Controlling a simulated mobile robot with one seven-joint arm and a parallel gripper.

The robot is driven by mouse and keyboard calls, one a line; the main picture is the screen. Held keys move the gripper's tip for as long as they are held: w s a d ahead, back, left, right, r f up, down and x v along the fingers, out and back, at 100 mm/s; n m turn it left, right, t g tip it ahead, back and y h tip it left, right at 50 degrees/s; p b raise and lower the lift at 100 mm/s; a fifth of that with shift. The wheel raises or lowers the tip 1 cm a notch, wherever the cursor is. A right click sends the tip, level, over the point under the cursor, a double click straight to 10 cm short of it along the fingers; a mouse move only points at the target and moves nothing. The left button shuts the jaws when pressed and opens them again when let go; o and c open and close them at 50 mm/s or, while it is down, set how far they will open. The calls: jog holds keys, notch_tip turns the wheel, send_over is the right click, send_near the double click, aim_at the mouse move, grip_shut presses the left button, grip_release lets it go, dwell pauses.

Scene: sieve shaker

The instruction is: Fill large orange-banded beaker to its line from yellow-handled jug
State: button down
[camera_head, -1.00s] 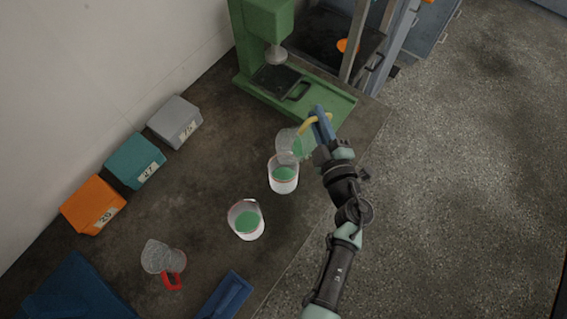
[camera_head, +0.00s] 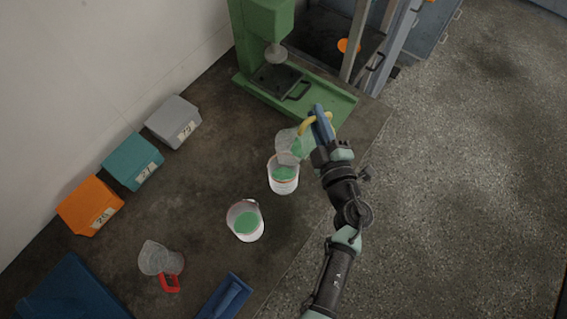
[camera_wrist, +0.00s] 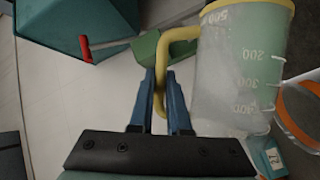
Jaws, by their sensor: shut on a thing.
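My gripper (camera_head: 321,126) is shut on the yellow handle of the clear jug (camera_head: 289,142). It also shows in the wrist view (camera_wrist: 160,95), its blue fingers around the yellow handle (camera_wrist: 185,34). The jug is tilted over the orange-banded beaker (camera_head: 284,181), its mouth above the beaker's rim. Green liquid shows in the jug (camera_wrist: 238,75) and in the beaker. The wrist view shows part of the orange band (camera_wrist: 296,125) at the right edge. The beaker stands upright on the bench; its fill line is too small to make out.
A second white beaker (camera_head: 245,231) with green contents stands nearer. A red-handled jug (camera_head: 158,259) is at lower left. Orange, teal and grey boxes (camera_head: 90,205) line the wall. A green machine (camera_head: 262,30) stands behind. Blue trays (camera_head: 225,297) lie at the near edge.

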aim_at(329, 113)
jog(key=shift+s+a+r+n+b, duration=0.2)
jog(key=shift+a+r+n+b, duration=0.15)
jog(key=shift+b, duration=0.45)
dwell(2.5)
jog(key=shift+d, duration=0.1)
jog(key=w+d+m+p, duration=0.1)
jog(key=p, duration=0.4)
jog(key=shift+r+m, duration=0.25)
jog(key=shift+r, duration=0.15)
jog(key=shift+w+d+f+m+g+p, duration=0.1)
jog(key=shift+d+f+m+g+p, duration=0.1)
jog(key=shift+d+m+g+p, duration=0.3)
jog(key=shift+a+f, duration=0.25)
jog(key=shift+f, duration=0.3)
jog(key=p, duration=0.2)
jog(key=shift+w+d+r+m+g+p, duration=0.25)
jog(key=shift+w+d+m+g+p, duration=0.05)
jog(key=shift+d+m+p, duration=0.1)
jog(key=shift+w+d+f+m+g+p, duration=0.3)
jog(key=shift+w+d+m+p, duration=0.3)
jog(key=shift+p, duration=0.4)
jog(key=w+d+f+m+g+y+b, duration=0.1)
jog(key=d+f+m+b, duration=0.1)
jog(key=f+b, duration=0.4)
jog(key=w+d+f+m+g+y+b, duration=0.1)
jog(key=w+d+f+m+g+b, duration=0.1)
jog(key=f+b, duration=0.4)
jog(key=shift+w+d+f+m, duration=0.15)
jog(key=shift+w+d+m, duration=0.15)
jog(key=shift+m, duration=0.3)
